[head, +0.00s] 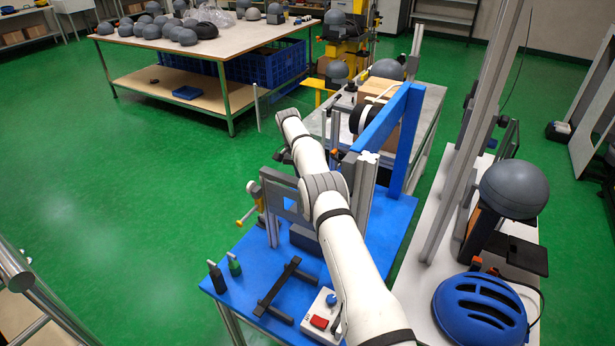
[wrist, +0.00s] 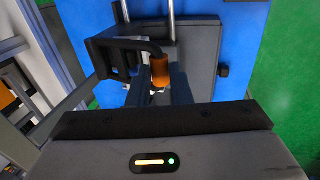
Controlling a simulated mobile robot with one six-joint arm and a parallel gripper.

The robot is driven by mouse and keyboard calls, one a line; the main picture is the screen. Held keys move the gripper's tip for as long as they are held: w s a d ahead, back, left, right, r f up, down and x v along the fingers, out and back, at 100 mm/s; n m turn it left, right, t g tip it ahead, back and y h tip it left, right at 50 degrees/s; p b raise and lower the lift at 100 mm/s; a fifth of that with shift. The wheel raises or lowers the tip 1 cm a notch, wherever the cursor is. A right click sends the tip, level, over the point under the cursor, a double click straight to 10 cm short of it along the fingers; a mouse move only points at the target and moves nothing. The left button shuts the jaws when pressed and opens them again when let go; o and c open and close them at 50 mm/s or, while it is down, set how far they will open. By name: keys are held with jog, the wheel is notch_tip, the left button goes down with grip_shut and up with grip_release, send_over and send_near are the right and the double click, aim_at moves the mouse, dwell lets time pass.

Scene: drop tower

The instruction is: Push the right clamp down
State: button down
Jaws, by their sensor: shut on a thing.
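In the wrist view, an orange-tipped clamp handle (wrist: 160,72) stands in the middle, next to a dark bracket (wrist: 125,57). My gripper (wrist: 162,92) is shut on this handle, with its fingers close around the lower part; the exact contact is partly hidden by the gripper body. I take this to be the right clamp. In the head view, my arm reaches over the blue fixture table (head: 238,262), and its end is mostly hidden behind the arm links. A clamp with an orange-yellow handle (head: 241,221) shows left of the grey frame.
A tall blue upright (head: 385,120) and grey profile posts stand close right of my arm. Green floor is free to the left.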

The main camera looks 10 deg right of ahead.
jog(key=shift+s+a+f, duration=0.1)
jog(key=shift+a+f, duration=0.45)
jog(key=shift+f, duration=0.25)
jog(key=c, duration=1.7)
grip_release()
jog(key=shift+o, duration=0.8)
jog(key=shift+w+a+f, duration=0.1)
jog(key=shift+w+f, duration=0.2)
jog(key=shift+o, duration=1.2)
jog(key=shift+r, duration=0.15)
jog(key=shift+w, duration=0.1)
jog(key=shift+r, duration=0.2)
jog(key=s+d+p+v, duration=0.1)
jog(key=p+v, duration=0.1)
jog(key=v, duration=0.7)
jog(key=shift+s+d+r, duration=0.15)
jog(key=shift+d+r, duration=0.4)
